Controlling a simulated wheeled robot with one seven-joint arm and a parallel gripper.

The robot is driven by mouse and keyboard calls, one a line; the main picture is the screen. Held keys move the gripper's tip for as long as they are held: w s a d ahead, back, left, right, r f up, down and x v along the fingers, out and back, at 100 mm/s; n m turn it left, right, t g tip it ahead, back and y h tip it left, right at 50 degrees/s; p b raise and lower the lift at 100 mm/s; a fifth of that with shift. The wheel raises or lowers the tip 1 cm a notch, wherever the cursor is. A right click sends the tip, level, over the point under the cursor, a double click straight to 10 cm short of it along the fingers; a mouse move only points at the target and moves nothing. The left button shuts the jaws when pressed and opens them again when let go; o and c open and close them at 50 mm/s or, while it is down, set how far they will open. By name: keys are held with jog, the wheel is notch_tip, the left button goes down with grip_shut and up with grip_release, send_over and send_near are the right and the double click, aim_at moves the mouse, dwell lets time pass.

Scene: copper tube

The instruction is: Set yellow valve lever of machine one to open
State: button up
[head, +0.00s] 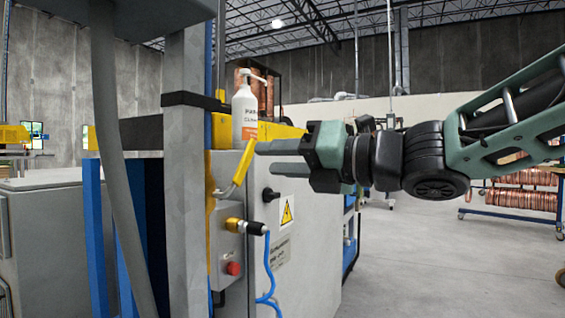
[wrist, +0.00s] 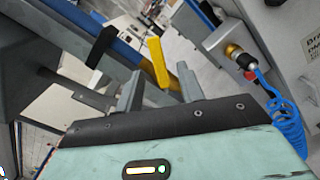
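The yellow valve lever (head: 238,172) is on the side of the grey machine in the head view. It slants up and to the right from its pivot end, beside a grey post. The fingertips are close to the lever's upper end. In the wrist view, the lever's yellow end (wrist: 158,62) appears between the spread fingers of my gripper (wrist: 157,84). I cannot tell whether either finger touches it.
Below the lever are a brass fitting (head: 235,225) with a blue hose (head: 267,270) and a red button (head: 233,268). A grey post (head: 185,190) is just left. Open floor lies to the right.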

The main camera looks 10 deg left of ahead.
jog(key=shift+d, duration=0.15)
jog(key=shift+p, duration=0.3)
jog(key=c, duration=0.7)
jog(key=shift+w+r+m+p, duration=0.1)
jog(key=shift+w+m+p, duration=0.2)
jog(key=shift+m+p, duration=0.55)
grip_shut()
jog(key=s+d+f+n+t+h+p, duration=0.1)
jog(key=d+n+t+h+p, duration=0.4)
jog(key=n+p, duration=2.3)
jog(key=w+a+m+g+y+p, duration=0.1)
jog(key=a+m+p, duration=0.7)
jog(key=p, duration=0.8)
jog(key=shift+w+m+g, duration=0.6)
jog(key=shift+w+m, duration=0.25)
jog(key=shift+m, duration=0.7)
